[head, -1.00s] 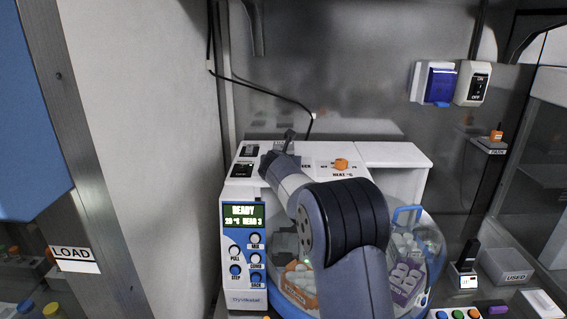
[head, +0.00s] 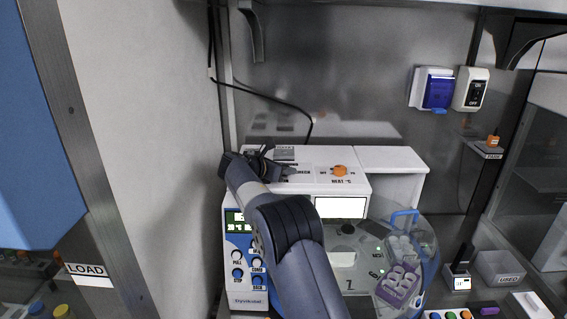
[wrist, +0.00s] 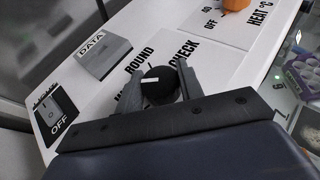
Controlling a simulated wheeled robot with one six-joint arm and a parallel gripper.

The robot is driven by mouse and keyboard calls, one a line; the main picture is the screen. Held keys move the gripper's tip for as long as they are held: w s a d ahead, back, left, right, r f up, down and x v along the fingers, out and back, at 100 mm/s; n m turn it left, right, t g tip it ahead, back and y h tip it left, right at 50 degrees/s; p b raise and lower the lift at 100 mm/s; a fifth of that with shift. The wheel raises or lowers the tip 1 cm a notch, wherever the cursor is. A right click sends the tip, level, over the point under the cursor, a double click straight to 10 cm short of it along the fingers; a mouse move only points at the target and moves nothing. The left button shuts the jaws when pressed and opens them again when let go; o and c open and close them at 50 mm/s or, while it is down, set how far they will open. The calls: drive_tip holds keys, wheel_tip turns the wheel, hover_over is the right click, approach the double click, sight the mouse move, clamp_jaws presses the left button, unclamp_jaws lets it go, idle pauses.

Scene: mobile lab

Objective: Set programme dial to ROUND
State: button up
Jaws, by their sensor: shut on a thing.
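The programme dial (wrist: 158,87) is a black round knob with a white mark, on the white top panel of the machine (head: 390,157). My gripper (wrist: 160,86) has one finger on each side of the dial and is shut on it. The white mark lies on the dial's left side in the wrist view; I cannot tell exactly which label it points to. The ROUND label (wrist: 140,56) is above left of the dial and the CHECK label (wrist: 184,52) above right. Another label, starting with M, is mostly hidden by the left finger. In the head view my gripper (head: 272,167) hides the dial.
The orange HEAT dial (head: 340,171) is to the right on the same panel. A grey DATA block (wrist: 103,56) and a black OFF switch (wrist: 52,113) sit to the left in the wrist view. A black cable (head: 290,102) hangs behind.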

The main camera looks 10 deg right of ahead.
drive_tip(key=shift+m+g+h, duration=0.9)
drive_tip(key=shift+m+g, duration=0.6)
drive_tip(key=o, duration=1)
drive_tip(key=shift+n+t+y, duration=0.4)
drive_tip(key=shift+n+t, duration=0.5)
drive_tip(key=shift+t, duration=0.1)
